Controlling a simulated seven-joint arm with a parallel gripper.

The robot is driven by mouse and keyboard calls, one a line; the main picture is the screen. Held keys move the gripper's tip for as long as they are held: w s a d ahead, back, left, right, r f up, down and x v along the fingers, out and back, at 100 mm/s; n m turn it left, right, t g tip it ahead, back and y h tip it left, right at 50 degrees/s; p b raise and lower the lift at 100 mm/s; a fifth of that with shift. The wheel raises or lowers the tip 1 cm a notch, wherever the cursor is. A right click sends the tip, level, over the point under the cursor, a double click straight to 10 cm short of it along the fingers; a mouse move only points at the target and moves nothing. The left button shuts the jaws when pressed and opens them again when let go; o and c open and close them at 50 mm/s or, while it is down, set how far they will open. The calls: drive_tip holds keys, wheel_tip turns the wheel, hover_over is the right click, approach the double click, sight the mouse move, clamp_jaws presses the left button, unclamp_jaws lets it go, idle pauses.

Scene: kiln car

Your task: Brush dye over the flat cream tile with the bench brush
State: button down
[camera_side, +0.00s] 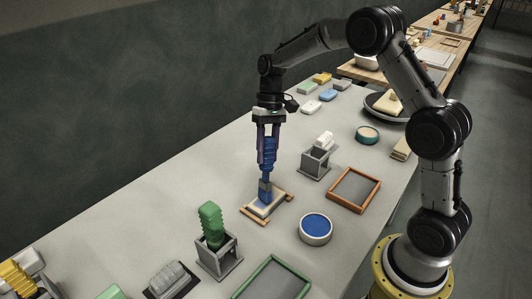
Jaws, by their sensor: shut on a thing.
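My gripper (268,140) is shut on the blue handle of the bench brush (267,165). The brush points down, close to upright. Its bristle end is at the flat cream tile (257,208), which sits inside a low wooden frame (284,204). The bristles hide part of the tile. A blue patch shows at the brush end over the tile; I cannot tell how much of it is dye on the tile. A round pale dish (316,239) holding blue dye (315,225) stands to the lower right of the tile.
A green-handled tool (211,222) stands in a grey holder (219,262) at lower left. Another grey holder (316,163) with a white item stands behind right. An orange-brown framed tray (354,190) lies to the right. A green-framed tray (272,279) is in front. Bare table lies left of the tile.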

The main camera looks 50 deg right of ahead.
drive_tip(key=shift+d, duration=0.15)
drive_tip(key=shift+d, duration=0.45)
drive_tip(key=shift+d, duration=0.55)
drive_tip(key=shift+d, duration=0.6)
drive_tip(key=shift+d, duration=0.55)
